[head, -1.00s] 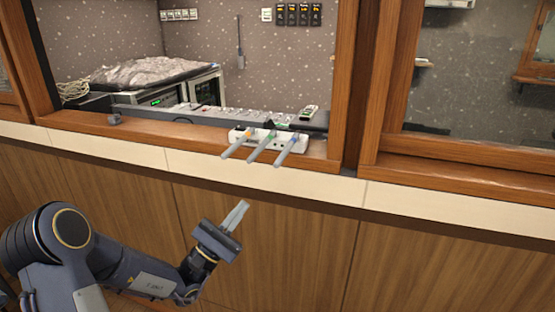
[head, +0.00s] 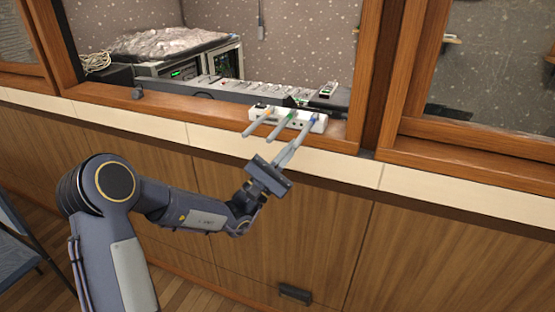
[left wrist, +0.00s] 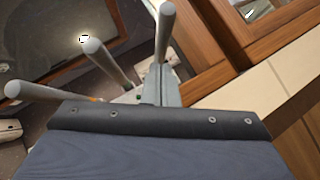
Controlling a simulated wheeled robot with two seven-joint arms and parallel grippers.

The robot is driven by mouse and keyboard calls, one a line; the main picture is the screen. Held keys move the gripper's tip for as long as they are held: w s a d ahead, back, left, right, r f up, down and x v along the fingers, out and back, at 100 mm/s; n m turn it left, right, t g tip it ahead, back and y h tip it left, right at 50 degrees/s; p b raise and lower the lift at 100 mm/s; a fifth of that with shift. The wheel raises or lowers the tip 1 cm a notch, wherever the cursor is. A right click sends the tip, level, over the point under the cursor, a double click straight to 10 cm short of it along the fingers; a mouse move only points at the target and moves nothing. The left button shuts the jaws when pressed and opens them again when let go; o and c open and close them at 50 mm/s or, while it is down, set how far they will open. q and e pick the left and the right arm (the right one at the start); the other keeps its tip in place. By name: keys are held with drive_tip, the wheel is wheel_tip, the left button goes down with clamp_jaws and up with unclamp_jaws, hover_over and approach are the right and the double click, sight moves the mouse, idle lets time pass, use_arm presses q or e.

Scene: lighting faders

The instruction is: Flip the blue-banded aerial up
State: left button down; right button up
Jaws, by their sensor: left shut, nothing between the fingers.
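A white box (head: 266,113) on the window sill carries three grey aerials, all folded out over the sill's front edge toward me. The blue-banded aerial (head: 313,122) is the rightmost. In the left wrist view its grey rod (left wrist: 165,22) rises behind my fingers, and its band is hidden. The green-banded aerial (head: 283,127) is in the middle and the orange-banded aerial (head: 258,124) on the left. My left gripper (head: 293,146) is shut and empty, its fingers right at the blue-banded aerial, overlapping its lower part. I cannot tell whether they touch. My right gripper is out of view.
The wooden sill (head: 180,108) and window frame (head: 383,70) surround the box. A fader console (head: 240,92) lies behind it. A pale ledge (head: 230,138) and wood panelling run below. A dark handle (head: 294,294) is low on the panelling.

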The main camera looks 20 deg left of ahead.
sight(306, 130)
use_arm(q)
drive_tip(key=shift+d+r, duration=0.4)
drive_tip(key=shift+r, duration=0.1)
drive_tip(key=r+p, duration=0.1)
drive_tip(key=r+y+p, duration=0.1)
drive_tip(key=r+n+p, duration=0.1)
drive_tip(key=p, duration=0.1)
drive_tip(key=shift+s+r+g, duration=0.25)
drive_tip(key=shift+g, duration=0.15)
